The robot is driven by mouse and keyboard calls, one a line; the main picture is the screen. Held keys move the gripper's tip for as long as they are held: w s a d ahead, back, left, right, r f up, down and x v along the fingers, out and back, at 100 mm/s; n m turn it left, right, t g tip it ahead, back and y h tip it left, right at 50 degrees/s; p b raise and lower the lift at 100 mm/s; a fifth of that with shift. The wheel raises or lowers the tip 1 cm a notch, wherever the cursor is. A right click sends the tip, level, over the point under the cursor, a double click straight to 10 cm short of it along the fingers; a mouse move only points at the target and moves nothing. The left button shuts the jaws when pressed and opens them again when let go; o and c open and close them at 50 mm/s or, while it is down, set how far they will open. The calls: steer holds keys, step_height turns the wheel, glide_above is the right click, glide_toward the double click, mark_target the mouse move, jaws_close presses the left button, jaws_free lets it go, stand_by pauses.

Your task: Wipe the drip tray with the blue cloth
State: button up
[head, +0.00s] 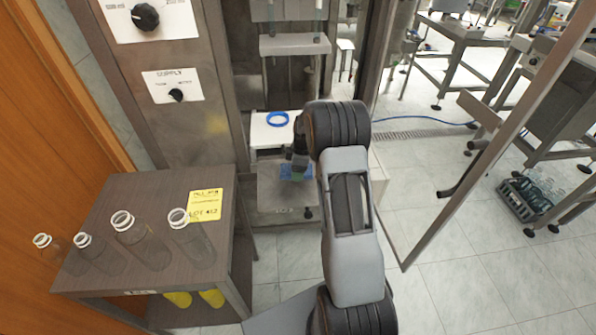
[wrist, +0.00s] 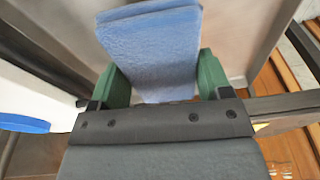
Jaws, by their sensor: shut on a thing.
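The blue cloth (wrist: 152,50) is held between the two green fingers of my gripper (wrist: 158,80) in the wrist view. It hangs out past the fingertips as a flat folded piece. In the head view the cloth (head: 297,172) shows as a small blue patch below my gripper (head: 299,158), partly hidden by my arm. A grey metal tray surface (head: 272,192), which looks like the drip tray, lies low in the machine under the cloth. I cannot tell whether the cloth touches it.
A white shelf (head: 262,137) with a blue ring (head: 277,119) sits just above and behind. A small table (head: 150,200) with several clear bottles and a yellow lot card (head: 204,205) stands at left. An open door frame (head: 480,150) stands at right.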

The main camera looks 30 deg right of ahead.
steer(key=shift+r+p, duration=0.85)
steer(key=shift+r, duration=1.15)
steer(key=shift+r, duration=0.1)
